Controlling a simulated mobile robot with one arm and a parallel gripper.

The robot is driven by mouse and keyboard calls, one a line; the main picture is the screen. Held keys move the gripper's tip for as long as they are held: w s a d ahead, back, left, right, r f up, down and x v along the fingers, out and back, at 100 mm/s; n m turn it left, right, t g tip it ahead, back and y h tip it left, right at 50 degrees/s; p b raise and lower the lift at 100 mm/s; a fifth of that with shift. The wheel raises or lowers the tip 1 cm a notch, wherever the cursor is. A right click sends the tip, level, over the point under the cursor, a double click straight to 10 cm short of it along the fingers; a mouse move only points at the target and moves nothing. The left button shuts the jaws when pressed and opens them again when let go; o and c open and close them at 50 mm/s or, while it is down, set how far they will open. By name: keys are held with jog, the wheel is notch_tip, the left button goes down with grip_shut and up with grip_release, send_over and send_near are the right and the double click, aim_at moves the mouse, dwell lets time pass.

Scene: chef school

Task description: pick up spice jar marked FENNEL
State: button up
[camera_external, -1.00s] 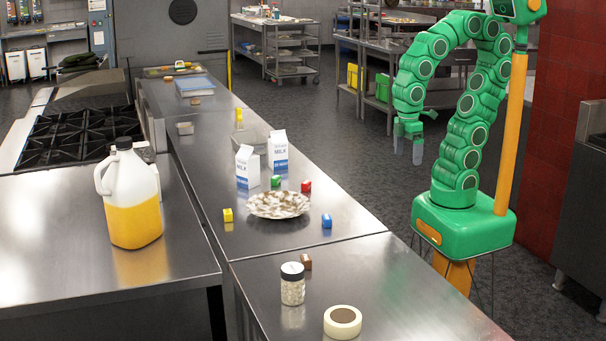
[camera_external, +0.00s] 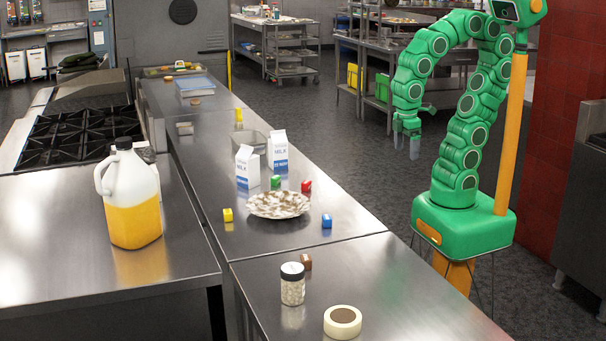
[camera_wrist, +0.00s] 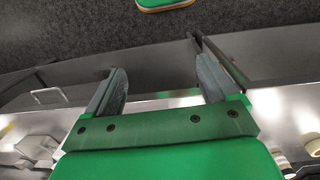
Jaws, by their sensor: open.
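A clear jar (camera_external: 292,290) with a dark lid and pale contents stands upright at the front of the near counter. No FENNEL marking can be read on it, and I cannot tell whether it is a spice jar. My gripper (camera_external: 406,147) hangs over the floor to the right of the counter, apart from everything. In the wrist view my gripper (camera_wrist: 162,85) is open and empty between its two fingers.
A tape roll (camera_external: 342,322) lies right of the jar. A crinkled plate (camera_external: 278,205) and two milk cartons (camera_external: 247,168) stand mid-counter. A juice jug (camera_external: 132,200) stands on the left counter (camera_external: 60,250). The aisle floor (camera_external: 340,130) beside my gripper is clear.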

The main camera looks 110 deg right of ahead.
jog(key=w+n+t+h, duration=0.1)
jog(key=w+t, duration=0.3)
jog(key=w, duration=1.6)
jog(key=w+a+f+n+t+y, duration=0.15)
jog(key=w+a, duration=0.25)
jog(key=w, duration=0.5)
jog(key=w+a+n+t, duration=0.1)
jog(key=w+a+t, duration=0.2)
jog(key=w, duration=0.5)
jog(key=n+t+y, duration=0.2)
jog(key=n+y, duration=0.4)
jog(key=y, duration=0.4)
send_near(288, 280)
jog(key=shift+w+a+h, duration=0.25)
jog(key=shift+w+a, duration=0.05)
jog(key=shift+a, duration=0.05)
jog(key=shift+w+a+f+g, duration=0.1)
jog(key=shift+a+f+g, duration=0.05)
jog(key=shift+a+g, duration=0.15)
jog(key=shift+x, duration=3.7)
jog(key=shift+w, duration=0.2)
